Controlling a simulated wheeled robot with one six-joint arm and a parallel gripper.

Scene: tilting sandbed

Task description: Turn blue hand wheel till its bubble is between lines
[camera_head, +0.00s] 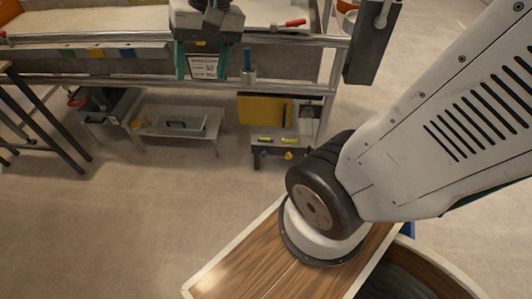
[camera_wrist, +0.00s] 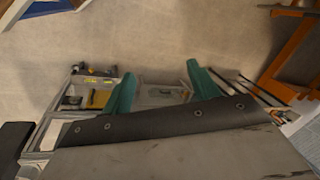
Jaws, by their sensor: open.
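The blue hand wheel (camera_head: 263,154) is a small knob low on the front of a dark block under the bench, in the head view. A yellow-green level vial (camera_head: 265,140) sits above it. Its bubble and lines are too small to read. My gripper (camera_head: 201,76) has teal fingers, hangs at the bench rail, up and left of the wheel, and is open and empty. The wrist view shows the two fingers (camera_wrist: 161,69) apart; vials (camera_wrist: 92,81) show to their left, but I cannot make out the blue wheel.
A yellow panel (camera_head: 264,109) stands above and behind the vials. A metal rail (camera_head: 285,83) runs along the bench. A low table (camera_head: 180,128) with a grey tray stands left of the wheel. Open floor (camera_head: 150,190) lies in front. A wooden top (camera_head: 245,265) is at the bottom.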

